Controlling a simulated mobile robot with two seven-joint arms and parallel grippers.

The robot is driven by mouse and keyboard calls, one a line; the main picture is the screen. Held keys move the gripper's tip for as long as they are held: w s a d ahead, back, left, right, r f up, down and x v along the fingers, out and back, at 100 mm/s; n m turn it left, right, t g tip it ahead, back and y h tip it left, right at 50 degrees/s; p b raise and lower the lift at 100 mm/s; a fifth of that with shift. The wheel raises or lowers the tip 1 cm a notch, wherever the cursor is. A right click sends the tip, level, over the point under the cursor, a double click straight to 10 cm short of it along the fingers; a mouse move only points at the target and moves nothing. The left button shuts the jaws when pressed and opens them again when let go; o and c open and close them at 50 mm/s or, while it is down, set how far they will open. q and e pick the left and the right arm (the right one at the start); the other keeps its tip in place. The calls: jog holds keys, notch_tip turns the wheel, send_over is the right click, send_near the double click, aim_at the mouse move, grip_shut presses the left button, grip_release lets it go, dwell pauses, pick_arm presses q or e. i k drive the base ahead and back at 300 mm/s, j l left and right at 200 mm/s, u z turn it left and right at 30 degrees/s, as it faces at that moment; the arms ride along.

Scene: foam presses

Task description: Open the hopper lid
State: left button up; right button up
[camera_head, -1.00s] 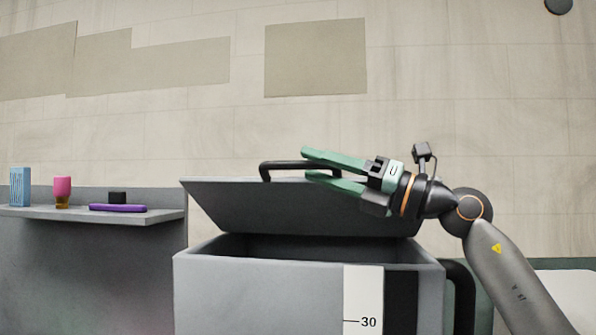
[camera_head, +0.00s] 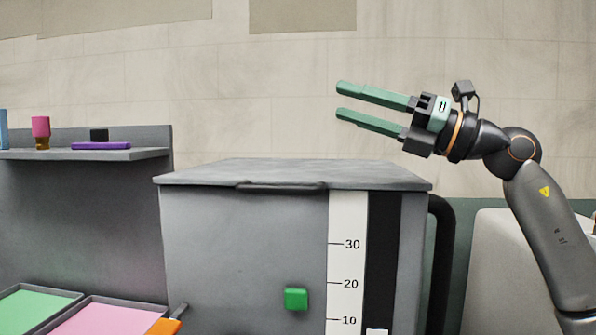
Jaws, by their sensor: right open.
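The grey hopper (camera_head: 245,240) stands in the middle with a scale strip on its front. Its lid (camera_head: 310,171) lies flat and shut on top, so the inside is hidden. The dark lid handle (camera_head: 281,186) is at the lid's front edge. My right gripper (camera_head: 340,101) is in the air above the right part of the lid, clear of it. Its two green fingers point left, apart and with nothing between them. My left gripper is not in view.
A green button (camera_head: 296,298) is on the hopper's front. A shelf (camera_head: 90,154) at left holds a pink-topped cup (camera_head: 41,132) and a purple item (camera_head: 101,146). Green (camera_head: 32,310) and pink (camera_head: 105,317) trays lie at lower left.

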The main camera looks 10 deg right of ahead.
aim_at(277, 180)
jog(key=k, duration=1)
